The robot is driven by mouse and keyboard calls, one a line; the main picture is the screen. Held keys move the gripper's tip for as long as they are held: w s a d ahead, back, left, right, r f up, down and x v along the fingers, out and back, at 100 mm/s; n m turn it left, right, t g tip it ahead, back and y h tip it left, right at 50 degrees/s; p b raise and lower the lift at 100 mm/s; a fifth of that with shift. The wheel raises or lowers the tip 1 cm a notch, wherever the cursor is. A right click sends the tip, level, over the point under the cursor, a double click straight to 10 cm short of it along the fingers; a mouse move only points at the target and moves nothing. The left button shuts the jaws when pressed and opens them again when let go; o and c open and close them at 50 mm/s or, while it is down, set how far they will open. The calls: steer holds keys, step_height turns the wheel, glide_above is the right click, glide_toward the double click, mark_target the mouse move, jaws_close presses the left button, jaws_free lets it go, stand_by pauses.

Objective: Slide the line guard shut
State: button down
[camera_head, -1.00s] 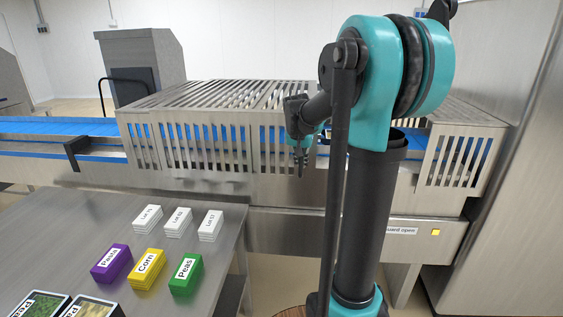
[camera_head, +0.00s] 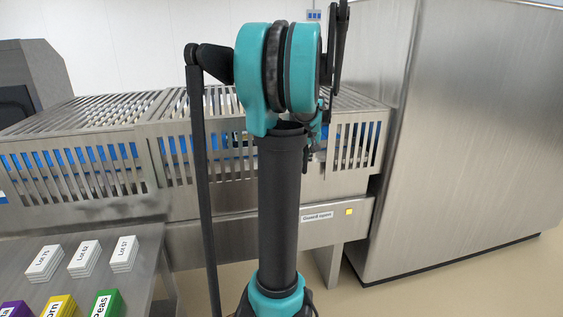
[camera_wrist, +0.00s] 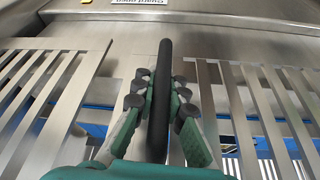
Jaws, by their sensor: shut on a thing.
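The slatted steel line guard (camera_head: 197,150) covers the machine, left of a fixed slatted end panel (camera_head: 357,145). A gap with blue behind it shows between them, partly hidden by my arm. In the wrist view, a long black bar handle (camera_wrist: 165,65) stands out from a plain steel strip beside the guard's slats (camera_wrist: 265,95). My gripper (camera_wrist: 150,100) is shut around this handle, one finger on each side. In the head view, my gripper is mostly hidden behind my arm. A label on the lower rail reads "Guard open" (camera_head: 316,217).
A yellow indicator (camera_head: 348,211) sits beside the label. A large steel cabinet (camera_head: 470,140) stands close at right. A table (camera_head: 145,270) with white lot cards (camera_head: 84,258) and coloured blocks (camera_head: 108,303) is at lower left. Floor shows at lower right.

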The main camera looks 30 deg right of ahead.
steer(key=s+d, duration=0.2)
steer(key=d, duration=0.4)
steer(key=c, duration=1.8)
jaws_free()
steer(key=shift+d, duration=0.15)
steer(key=shift+r, duration=0.1)
steer(key=v, duration=1.2)
steer(key=shift+s, duration=0.1)
